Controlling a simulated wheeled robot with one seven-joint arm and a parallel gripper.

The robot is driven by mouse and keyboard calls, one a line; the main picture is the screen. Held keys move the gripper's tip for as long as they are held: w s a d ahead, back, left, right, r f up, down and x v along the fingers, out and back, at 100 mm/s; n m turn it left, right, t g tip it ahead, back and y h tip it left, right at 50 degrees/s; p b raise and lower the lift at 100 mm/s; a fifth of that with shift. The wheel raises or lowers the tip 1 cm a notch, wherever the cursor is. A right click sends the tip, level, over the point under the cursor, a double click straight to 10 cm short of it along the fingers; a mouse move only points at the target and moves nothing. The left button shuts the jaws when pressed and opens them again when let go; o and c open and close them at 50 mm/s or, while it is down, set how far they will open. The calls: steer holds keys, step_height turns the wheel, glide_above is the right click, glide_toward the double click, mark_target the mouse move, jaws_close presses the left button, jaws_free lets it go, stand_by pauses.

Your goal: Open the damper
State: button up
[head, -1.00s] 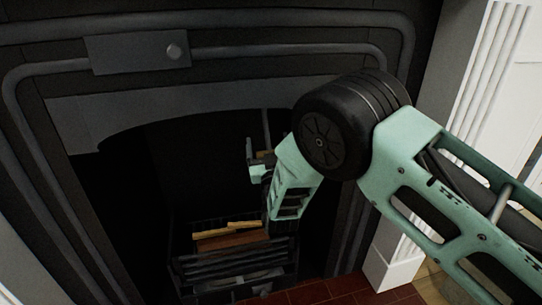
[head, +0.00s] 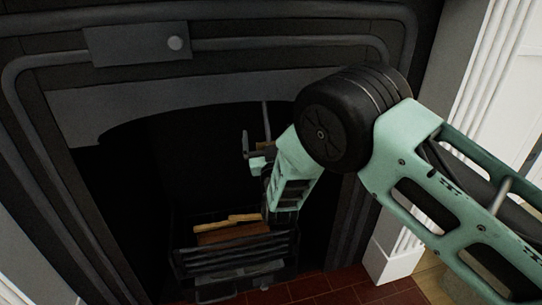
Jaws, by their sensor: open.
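A thin rod (head: 265,120) hangs down inside the dark fireplace opening, right of centre. It looks like the damper's handle rod, with a small brown grip (head: 266,149) at its lower end. My gripper (head: 256,151) is open beside this grip, reaching in from the right with its fingers pointing left and inward. One dark finger shows just left of the grip. I cannot tell whether either finger touches it. The damper plate itself is not visible in the dark above.
A white pilaster (head: 400,255) stands close on the right. Red tiles (head: 320,286) cover the hearth.

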steer(key=p+v, duration=0.4)
steer(key=v, duration=1.3)
steer(key=shift+a+r, duration=0.1)
steer(key=shift+r, duration=0.05)
steer(key=w+a+r+m+g, duration=0.2)
steer(key=w+r+g, duration=0.15)
steer(key=g, duration=0.25)
steer(key=s+r+n+g+y, duration=0.1)
steer(key=s+r+n+g, duration=0.1)
steer(key=s+r+g, duration=0.35)
steer(key=s+d+r+n+g+h+p, duration=0.1)
steer(key=s+d+r+g+h, duration=0.1)
steer(key=s+d+g, duration=0.5)
steer(key=s+d+r+n+h, duration=0.15)
steer(key=s+d, duration=0.25)
steer(key=s, duration=0.6)
steer(key=s+d+r+n+g+h+p, duration=0.1)
steer(key=s+d+r+n+g, duration=0.2)
steer(key=s+d, duration=0.45)
step_height(320, 180, up, 37)
steer(key=s+a+m+p, duration=0.1)
steer(key=a+p, duration=0.1)
steer(key=p, duration=3.5)
steer(key=shift+s+g, duration=0.2)
steer(key=shift+g, duration=0.25)
